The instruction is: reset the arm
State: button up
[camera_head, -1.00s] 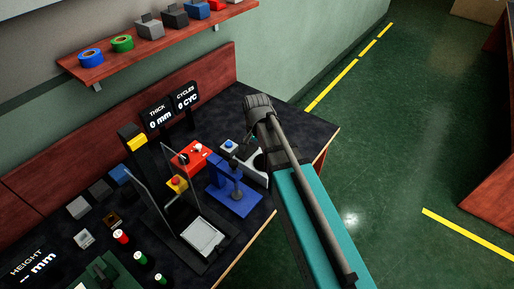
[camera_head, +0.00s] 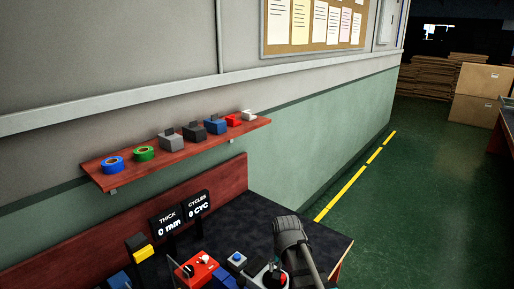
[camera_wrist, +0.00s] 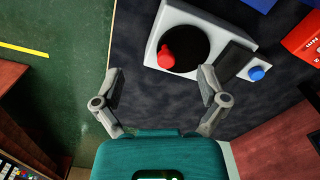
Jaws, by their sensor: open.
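My arm (camera_head: 291,240) reaches over the right end of the dark workbench (camera_head: 240,215) in the head view; its fingertips are not visible there. In the wrist view my gripper (camera_wrist: 162,85) is open, its two grey fingers spread apart with nothing between them. Beyond the fingers lies a white unit with a black round plate and a red knob (camera_wrist: 170,56). A blue button (camera_wrist: 256,73) sits beside that unit.
A wall shelf (camera_head: 180,155) holds tape rolls and several small blocks. Green floor with a yellow line (camera_head: 350,181) lies to the right. Cardboard boxes (camera_head: 478,94) stand far back.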

jog(key=s+d+n, duration=0.3)
jog(key=s+d, duration=0.4)
jog(key=d, duration=0.1)
jog(key=shift+d, duration=0.25)
dwell(1.7)
